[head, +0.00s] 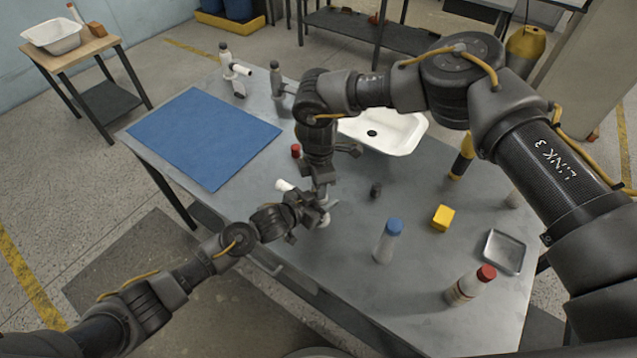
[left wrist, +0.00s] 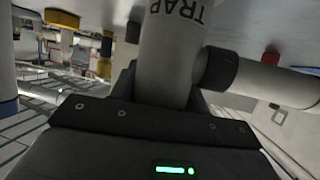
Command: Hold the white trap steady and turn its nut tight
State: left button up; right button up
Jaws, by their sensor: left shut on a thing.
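The white trap (left wrist: 165,60), lettered "TRAP", stands in the jaws of my left gripper in the left wrist view. A dark nut (left wrist: 217,68) sits around the joint where a white side pipe (left wrist: 280,86) leaves the trap.
A blue mat (head: 205,135) lies left on the grey table, with a white basin (head: 395,132) behind. To the right are a blue-capped bottle (head: 388,242), a yellow block (head: 443,217), a metal tray (head: 503,252) and a red-capped bottle (head: 470,285). A small dark piece (head: 375,190) lies nearby.

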jog(key=c, duration=0.4)
jog(key=shift+o, duration=0.2)
jog(key=shift+n, duration=0.3)
jog(key=n, duration=0.4)
jog(key=shift+n, duration=2.3)
jog(key=o, duration=1)
notch_tip(320, 180, up, 12)
